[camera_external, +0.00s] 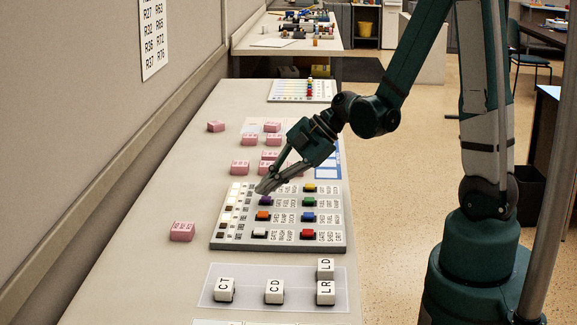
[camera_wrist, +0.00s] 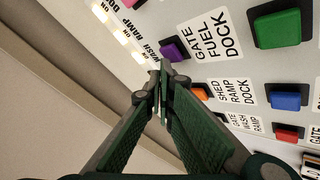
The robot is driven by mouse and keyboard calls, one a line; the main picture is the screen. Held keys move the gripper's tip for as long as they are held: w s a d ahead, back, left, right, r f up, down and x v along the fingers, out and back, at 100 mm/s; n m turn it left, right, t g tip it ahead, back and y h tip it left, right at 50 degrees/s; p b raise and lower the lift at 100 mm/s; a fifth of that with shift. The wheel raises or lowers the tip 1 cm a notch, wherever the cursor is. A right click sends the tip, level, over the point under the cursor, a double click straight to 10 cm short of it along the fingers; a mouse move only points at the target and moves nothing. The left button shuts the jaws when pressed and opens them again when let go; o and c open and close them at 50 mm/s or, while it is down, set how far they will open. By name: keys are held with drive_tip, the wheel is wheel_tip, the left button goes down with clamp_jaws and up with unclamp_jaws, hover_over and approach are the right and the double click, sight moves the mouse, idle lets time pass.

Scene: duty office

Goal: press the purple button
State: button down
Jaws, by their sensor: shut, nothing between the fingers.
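The purple button (camera_external: 265,200) sits on the grey button panel (camera_external: 245,243), in the column nearer the wall. It also shows in the wrist view (camera_wrist: 173,50), beside a label reading GATE FUEL DOCK. My gripper (camera_external: 262,190) is shut and empty, reaching down over the panel from the upper right. In the wrist view its closed tips (camera_wrist: 160,68) lie just below the purple button in the picture. The fingers partly cover the area around the button in the outside view. I cannot tell whether the tips touch the button or panel.
Orange (camera_external: 263,215), green (camera_external: 308,202), blue (camera_external: 308,217) and red (camera_external: 306,233) buttons are close by. Several pink blocks (camera_external: 182,231) lie around the panel. White lettered blocks (camera_external: 274,291) stand on a clear mat in front. The wall is at the left.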

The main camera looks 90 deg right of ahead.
sight(266, 204)
drive_tip(key=shift+f+b, duration=0.35)
drive_tip(key=shift+f, duration=0.05)
drive_tip(key=shift+r, duration=0.2)
drive_tip(key=shift+r+p, duration=0.3)
drive_tip(key=shift+p, duration=0.05)
drive_tip(key=shift+r, duration=0.1)
idle(0.4)
wheel_tip(266, 204, up, 6)
drive_tip(key=p, duration=0.4)
idle(0.4)
